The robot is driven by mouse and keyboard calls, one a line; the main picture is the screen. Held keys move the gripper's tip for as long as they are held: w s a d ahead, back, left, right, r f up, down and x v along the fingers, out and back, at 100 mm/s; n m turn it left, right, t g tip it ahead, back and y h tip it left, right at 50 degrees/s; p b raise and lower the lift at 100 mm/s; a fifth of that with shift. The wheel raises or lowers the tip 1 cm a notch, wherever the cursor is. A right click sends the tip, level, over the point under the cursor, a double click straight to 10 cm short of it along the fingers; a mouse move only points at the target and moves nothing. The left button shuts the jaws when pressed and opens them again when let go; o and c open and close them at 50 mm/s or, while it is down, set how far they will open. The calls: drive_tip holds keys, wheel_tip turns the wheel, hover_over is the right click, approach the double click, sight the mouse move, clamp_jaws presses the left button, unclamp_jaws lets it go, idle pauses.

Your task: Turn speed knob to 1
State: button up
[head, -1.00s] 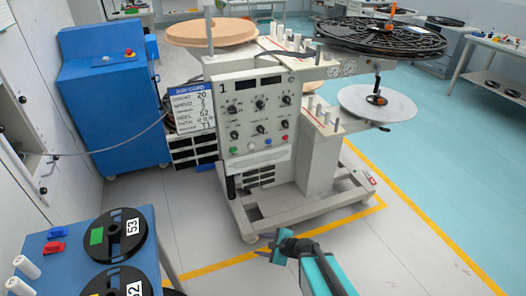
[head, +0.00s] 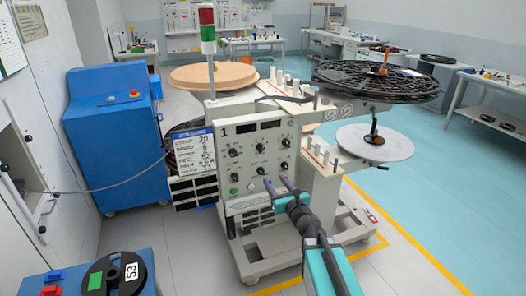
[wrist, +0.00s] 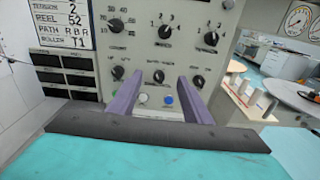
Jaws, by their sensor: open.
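The control panel of station 1 (head: 258,162) has two rows of black knobs. My gripper (wrist: 158,82) is open and empty, with purple fingers. The fingers point at the lower part of the panel, below that knob and around the lower middle knob (wrist: 158,76). Whether they touch the panel cannot be told.
White (wrist: 144,98) and blue (wrist: 168,100) buttons show between my fingers. Other knobs sit close on both sides. A label card (head: 194,152) hangs left of the panel. White rollers (head: 322,154) stand to the right. A blue cabinet (head: 112,150) is at the left.

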sight(262, 151)
drive_tip(key=shift+t, duration=0.3)
drive_tip(key=r, duration=0.5)
drive_tip(key=shift+w+d+r, duration=0.1)
drive_tip(key=shift+w+r, duration=0.15)
drive_tip(key=shift+w, duration=0.1)
drive_tip(key=shift+w+p, duration=0.1)
drive_tip(key=shift+p, duration=0.2)
drive_tip(key=shift+p+x, duration=1.35)
drive_tip(key=shift+x, duration=5.45)
drive_tip(key=shift+c, duration=0.6)
drive_tip(key=c, duration=1)
drive_tip(key=shift+o, duration=0.2)
